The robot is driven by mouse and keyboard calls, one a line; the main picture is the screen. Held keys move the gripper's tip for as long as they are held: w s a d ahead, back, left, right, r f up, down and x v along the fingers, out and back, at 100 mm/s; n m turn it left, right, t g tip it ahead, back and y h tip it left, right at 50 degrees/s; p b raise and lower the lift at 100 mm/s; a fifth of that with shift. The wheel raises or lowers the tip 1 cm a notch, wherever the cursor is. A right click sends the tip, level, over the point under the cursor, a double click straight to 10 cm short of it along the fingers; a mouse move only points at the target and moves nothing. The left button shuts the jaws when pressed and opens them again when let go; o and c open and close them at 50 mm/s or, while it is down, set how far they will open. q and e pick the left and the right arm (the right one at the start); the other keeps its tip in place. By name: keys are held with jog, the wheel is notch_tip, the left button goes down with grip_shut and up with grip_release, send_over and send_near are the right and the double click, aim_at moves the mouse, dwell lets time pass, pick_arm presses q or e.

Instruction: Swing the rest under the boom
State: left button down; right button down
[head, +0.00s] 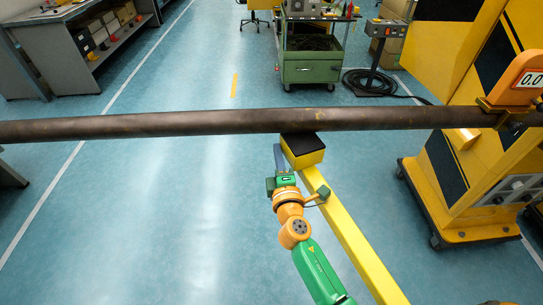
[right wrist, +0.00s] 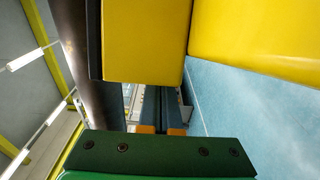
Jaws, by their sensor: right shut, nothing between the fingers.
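The boom (head: 200,123) is a long brown pipe lying level across the head view. The rest is a yellow arm (head: 350,235) ending in a yellow block with a black pad (head: 304,144). The pad's far edge meets the boom's lower edge in the head view; I cannot tell if they touch. In the right wrist view the block (right wrist: 145,40) and its dark pad stand beside the boom (right wrist: 88,65). My right gripper (head: 278,152) is shut and empty, just left of the block. Its fingers (right wrist: 161,108) reach along the block's side. My left gripper is not in view.
A yellow and black cabinet on casters (head: 480,170) holds the boom's right end, with a 0.0 display (head: 531,79). A green tool cart (head: 312,68) and a grey workbench (head: 75,50) stand beyond the boom. The blue floor to the left is clear.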

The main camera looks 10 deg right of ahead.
jog(key=w+d+m+g+h+b, duration=0.1)
jog(key=d+m+h, duration=0.3)
jog(key=d, duration=1.2)
jog(key=shift+w+g+h, duration=0.3)
jog(key=shift+g+h, duration=0.1)
jog(key=shift+h, duration=0.6)
jog(key=shift+d+r, duration=0.1)
jog(key=shift+d, duration=0.05)
